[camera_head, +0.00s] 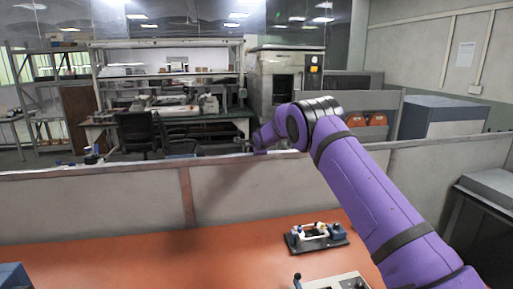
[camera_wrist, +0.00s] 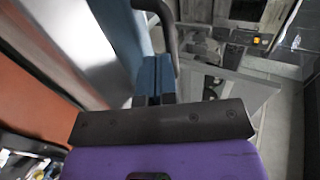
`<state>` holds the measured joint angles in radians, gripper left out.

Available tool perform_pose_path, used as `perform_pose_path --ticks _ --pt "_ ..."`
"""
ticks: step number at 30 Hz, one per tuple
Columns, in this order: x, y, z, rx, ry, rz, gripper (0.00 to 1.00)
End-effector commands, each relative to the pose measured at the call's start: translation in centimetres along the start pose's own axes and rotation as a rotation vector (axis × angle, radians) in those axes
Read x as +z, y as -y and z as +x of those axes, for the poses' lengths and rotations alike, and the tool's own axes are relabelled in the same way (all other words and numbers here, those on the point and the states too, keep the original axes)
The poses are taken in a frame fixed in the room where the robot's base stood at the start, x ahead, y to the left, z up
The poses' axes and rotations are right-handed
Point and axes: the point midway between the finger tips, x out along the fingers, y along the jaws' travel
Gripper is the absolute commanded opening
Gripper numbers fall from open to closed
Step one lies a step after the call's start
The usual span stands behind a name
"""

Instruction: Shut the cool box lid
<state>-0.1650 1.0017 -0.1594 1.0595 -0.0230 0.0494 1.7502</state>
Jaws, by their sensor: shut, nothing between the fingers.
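A blue box (camera_head: 12,277) shows only as a corner at the lower left edge of the table in the head view. It may be the cool box, but its lid and most of its body are out of frame. In the wrist view my gripper (camera_wrist: 155,65) has its blue-grey fingers together, with nothing between them. In the head view my purple arm reaches forward and left to the partition. The gripper end is small there, well away from the blue box.
An orange table (camera_head: 170,262) holds a black fixture (camera_head: 318,238) and a grey device (camera_head: 335,282) with a knob. A grey partition (camera_head: 100,212) runs behind it. The table's left and middle are mostly clear. In the wrist view a dark curved bar (camera_wrist: 168,25) lies beyond the fingers.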

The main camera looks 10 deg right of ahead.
Motion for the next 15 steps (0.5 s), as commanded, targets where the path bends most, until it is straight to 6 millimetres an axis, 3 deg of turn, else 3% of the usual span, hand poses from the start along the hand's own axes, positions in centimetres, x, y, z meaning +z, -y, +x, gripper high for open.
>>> perform_pose_path --ticks 15 --pt "-0.09 0.51 0.81 0.0 -0.001 0.001 0.0"
